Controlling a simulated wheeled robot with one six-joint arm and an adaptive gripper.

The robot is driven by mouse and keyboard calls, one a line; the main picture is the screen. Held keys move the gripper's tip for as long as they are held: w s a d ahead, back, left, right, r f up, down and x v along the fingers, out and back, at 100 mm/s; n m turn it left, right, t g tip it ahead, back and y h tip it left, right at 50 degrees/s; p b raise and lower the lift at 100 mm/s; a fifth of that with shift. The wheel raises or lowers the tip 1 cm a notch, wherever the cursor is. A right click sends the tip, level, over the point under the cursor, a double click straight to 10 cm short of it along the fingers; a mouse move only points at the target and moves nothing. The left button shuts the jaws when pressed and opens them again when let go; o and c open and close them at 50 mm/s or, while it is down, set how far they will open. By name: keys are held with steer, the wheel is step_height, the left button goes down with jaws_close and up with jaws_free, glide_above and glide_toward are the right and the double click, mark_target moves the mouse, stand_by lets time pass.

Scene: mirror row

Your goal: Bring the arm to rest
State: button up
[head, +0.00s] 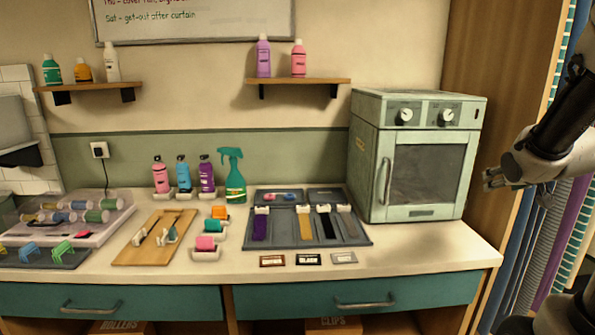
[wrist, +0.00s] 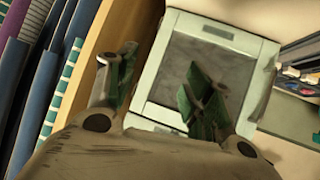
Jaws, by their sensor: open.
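My gripper (head: 492,180) is at the right of the head view, in the air to the right of the pale green oven-like cabinet (head: 420,170). In the wrist view my gripper (wrist: 158,85) shows its two fingers with green pads standing apart, and nothing is between them. The cabinet's door (wrist: 205,65) lies beyond the fingers in the wrist view and looks shut. My gripper appears apart from the cabinet and from the counter.
A wooden panel (head: 492,75) and rolls of coloured fabric (head: 570,225) stand close on the right. The counter (head: 430,245) holds a grey divided tray (head: 285,240), a green spray bottle (head: 233,180) and a wooden board (head: 145,250). Bare counter lies before the cabinet.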

steer(key=s+a+f+m+g, duration=0.1)
steer(key=s+a+f+g, duration=0.15)
steer(key=s, duration=0.45)
steer(key=s+a+f+g, duration=0.1)
steer(key=s+a+g, duration=0.1)
steer(key=s+g, duration=0.35)
steer(key=s+a+r+n+t+y, duration=0.1)
steer(key=s+a+r+n+y, duration=0.1)
steer(key=s+a, duration=0.8)
step_height(320, 180, up, 3)
steer(key=shift+s+a+f+n+y, duration=0.15)
steer(key=shift+s+a+n+y, duration=0.35)
steer(key=shift+a, duration=0.55)
steer(key=shift+w, duration=0.15)
